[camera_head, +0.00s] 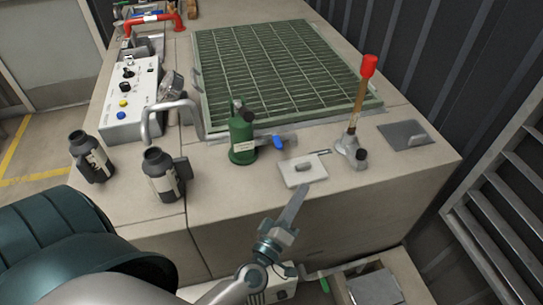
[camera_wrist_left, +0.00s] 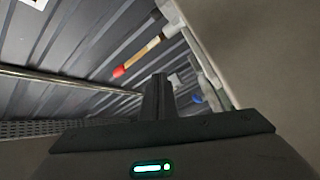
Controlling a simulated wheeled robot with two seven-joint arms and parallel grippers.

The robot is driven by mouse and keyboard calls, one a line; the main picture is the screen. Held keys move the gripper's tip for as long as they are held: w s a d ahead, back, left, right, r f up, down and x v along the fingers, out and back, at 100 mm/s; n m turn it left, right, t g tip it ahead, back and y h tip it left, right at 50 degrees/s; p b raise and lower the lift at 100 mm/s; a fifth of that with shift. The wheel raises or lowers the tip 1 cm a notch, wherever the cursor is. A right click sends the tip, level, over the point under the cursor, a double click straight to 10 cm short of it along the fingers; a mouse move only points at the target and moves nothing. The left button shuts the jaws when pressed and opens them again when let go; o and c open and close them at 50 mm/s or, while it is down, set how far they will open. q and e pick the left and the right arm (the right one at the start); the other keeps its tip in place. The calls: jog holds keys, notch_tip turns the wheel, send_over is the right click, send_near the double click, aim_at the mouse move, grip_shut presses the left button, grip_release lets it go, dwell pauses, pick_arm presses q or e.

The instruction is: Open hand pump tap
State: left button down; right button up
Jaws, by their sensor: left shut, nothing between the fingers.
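The hand pump is a grey base (camera_head: 351,152) with an upright wooden lever (camera_head: 357,104) topped by a red grip (camera_head: 368,66), on the right of the bench top. A blue tap handle (camera_head: 278,142) sits on a grey pipe beside a green cylinder (camera_head: 242,138). In the left wrist view the shut fingers (camera_wrist_left: 158,84) show, with the red grip (camera_wrist_left: 119,72) to the left and something blue (camera_wrist_left: 197,99) to the right. My right gripper is not seen.
A small light plate (camera_head: 303,177) lies on the bench close beyond my fingertips. Two dark flasks (camera_head: 164,178), a bent grey pipe (camera_head: 172,106) and a control box (camera_head: 130,108) stand to the left. A green grating (camera_head: 280,70) covers the back. A grey railing (camera_head: 500,190) is at right.

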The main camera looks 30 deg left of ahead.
aim_at(276, 140)
pick_arm(q)
jog(key=a+n+y, duration=0.2)
jog(key=a+r+n+g+y, duration=0.1)
jog(key=a+n+y, duration=0.1)
jog(key=n, duration=0.1)
jog(key=s+a+r+n+y, duration=0.1)
jog(key=a+n+y, duration=0.1)
jog(key=a, duration=0.1)
jog(key=shift+n, duration=0.3)
jog(key=a+n+g+y, duration=0.1)
jog(key=s+a+f+n+g+y, duration=0.1)
jog(key=s+a+n+g+y, duration=0.1)
jog(key=n, duration=0.1)
jog(key=shift+a+f, duration=0.15)
jog(key=shift+a, duration=0.05)
jog(key=shift+s+a+f+n+g, duration=0.25)
jog(key=shift+a+n+g, duration=0.15)
jog(key=shift+g, duration=0.1)
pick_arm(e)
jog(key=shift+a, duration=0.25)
pick_arm(q)
jog(key=shift+w, duration=0.15)
